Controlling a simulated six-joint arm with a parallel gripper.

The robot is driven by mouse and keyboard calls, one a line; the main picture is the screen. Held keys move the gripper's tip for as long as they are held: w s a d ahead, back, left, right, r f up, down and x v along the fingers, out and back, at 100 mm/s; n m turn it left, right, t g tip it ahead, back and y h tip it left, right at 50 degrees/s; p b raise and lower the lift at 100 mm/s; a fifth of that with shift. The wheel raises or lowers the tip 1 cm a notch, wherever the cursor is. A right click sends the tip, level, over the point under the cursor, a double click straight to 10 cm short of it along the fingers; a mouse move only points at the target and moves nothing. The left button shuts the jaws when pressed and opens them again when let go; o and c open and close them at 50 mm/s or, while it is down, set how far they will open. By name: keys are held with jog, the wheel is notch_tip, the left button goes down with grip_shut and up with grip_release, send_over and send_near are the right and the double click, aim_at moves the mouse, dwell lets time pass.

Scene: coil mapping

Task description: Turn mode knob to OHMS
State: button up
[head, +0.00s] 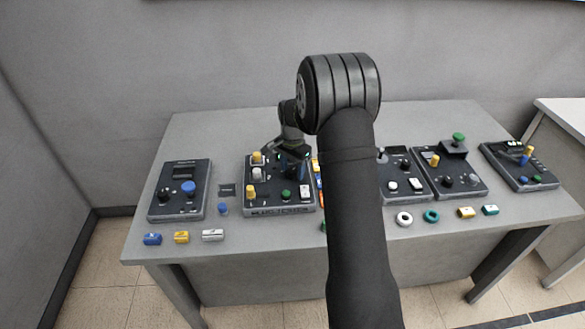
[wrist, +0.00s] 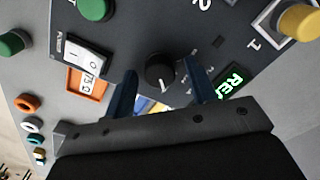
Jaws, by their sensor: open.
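A black round knob (wrist: 160,72) with a white pointer line sits on the dark panel in the wrist view. Its line points down and slightly right in that view; small marks beside it are too small to read, so I cannot tell the mode. My gripper (wrist: 163,80) is open, with one blue finger on each side of the knob and visible gaps to it. I cannot tell how high the fingertips are above the panel. In the head view my gripper (head: 297,168) is over the second control panel (head: 270,202) from the left, hiding part of it.
A white rocker switch (wrist: 85,57), a green button (wrist: 96,8), a yellow knob (wrist: 298,22) and a lit green display (wrist: 232,82) surround the black knob. Other panels stand on both sides, including a left panel (head: 180,205). Loose blocks and rings lie along the table's front.

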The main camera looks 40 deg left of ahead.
jog(key=c, duration=1)
jog(key=shift+n, duration=0.4)
jog(key=n, duration=0.3)
jog(key=shift+n, duration=0.4)
jog(key=n, duration=1.3)
jog(key=shift+n, duration=0.3)
